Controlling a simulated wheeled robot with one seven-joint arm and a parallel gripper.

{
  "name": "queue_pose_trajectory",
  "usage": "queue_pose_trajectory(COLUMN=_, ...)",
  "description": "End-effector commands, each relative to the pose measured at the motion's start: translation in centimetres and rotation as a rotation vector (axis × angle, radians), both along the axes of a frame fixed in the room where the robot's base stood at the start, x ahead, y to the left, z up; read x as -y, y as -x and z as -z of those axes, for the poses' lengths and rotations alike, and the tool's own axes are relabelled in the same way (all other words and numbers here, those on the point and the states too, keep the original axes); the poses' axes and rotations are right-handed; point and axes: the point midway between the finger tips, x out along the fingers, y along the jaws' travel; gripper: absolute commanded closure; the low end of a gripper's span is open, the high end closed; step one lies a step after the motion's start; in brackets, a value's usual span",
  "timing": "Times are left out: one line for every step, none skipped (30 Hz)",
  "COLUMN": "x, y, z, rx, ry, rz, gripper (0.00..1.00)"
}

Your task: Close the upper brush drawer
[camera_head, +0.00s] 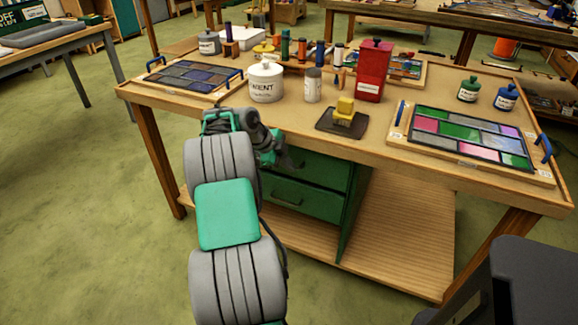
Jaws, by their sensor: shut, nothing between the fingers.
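A green drawer cabinet (352,215) stands under the worktable. Its upper brush drawer (325,172) shows as a dark green front just below the tabletop, with its left part hidden behind my arm and gripper. I cannot tell whether this drawer sticks out a little or sits flush. The lower drawer (310,200) is below it, with a dark handle on its front. My gripper (290,160) is shut and empty, in front of the upper drawer's left part, near the table's front edge. Whether it touches the drawer cannot be seen.
The worktable (385,150) holds a white jar (266,82), a red box (373,72), a yellow block on a dark plate (343,112) and a coloured glass panel (470,137) at right. A low wooden shelf (405,225) lies right of the cabinet. The floor at left is clear.

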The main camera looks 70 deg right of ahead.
Motion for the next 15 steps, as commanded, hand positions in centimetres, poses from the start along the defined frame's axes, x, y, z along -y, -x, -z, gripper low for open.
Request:
queue_pose_trajectory(x=0.5, y=0.0, z=-0.5, rx=0.005, ry=0.019, rz=-0.001, gripper=1.0)
queue_pose_trajectory(x=0.5, y=0.0, z=-0.5, rx=0.006, ry=0.019, rz=-0.001, gripper=1.0)
queue_pose_trajectory(x=0.2, y=0.0, z=-0.5, rx=0.006, ry=0.019, rz=-0.001, gripper=1.0)
queue_pose_trajectory(x=0.0, y=0.0, z=-0.5, rx=0.007, ry=0.02, rz=0.0, gripper=1.0)
queue_pose_trajectory(x=-0.4, y=0.0, z=-0.5, rx=0.006, ry=0.019, rz=0.001, gripper=1.0)
queue_pose_trajectory(x=-1.0, y=0.0, z=-0.5, rx=0.006, ry=0.018, rz=0.0, gripper=1.0)
queue_pose_trajectory(x=-1.6, y=0.0, z=-0.5, rx=0.005, ry=0.016, rz=0.0, gripper=1.0)
queue_pose_trajectory(x=-2.3, y=0.0, z=-0.5, rx=0.006, ry=0.015, rz=-0.001, gripper=1.0)
queue_pose_trajectory(x=-3.3, y=-0.1, z=-0.6, rx=0.005, ry=0.013, rz=-0.003, gripper=1.0)
queue_pose_trajectory(x=-4.1, y=-0.1, z=-0.6, rx=0.004, ry=0.011, rz=-0.003, gripper=1.0)
queue_pose_trajectory(x=-4.5, y=-0.5, z=-2.0, rx=0.005, ry=0.013, rz=-0.003, gripper=1.0)
queue_pose_trajectory(x=-5.0, y=-1.0, z=-3.3, rx=0.005, ry=0.011, rz=-0.004, gripper=1.0)
queue_pose_trajectory(x=-5.3, y=-1.3, z=-4.0, rx=0.004, ry=0.01, rz=-0.004, gripper=1.0)
queue_pose_trajectory(x=-5.7, y=-1.6, z=-4.7, rx=0.005, ry=0.01, rz=-0.003, gripper=1.0)
queue_pose_trajectory(x=-6.2, y=-1.9, z=-5.6, rx=0.004, ry=0.009, rz=-0.003, gripper=1.0)
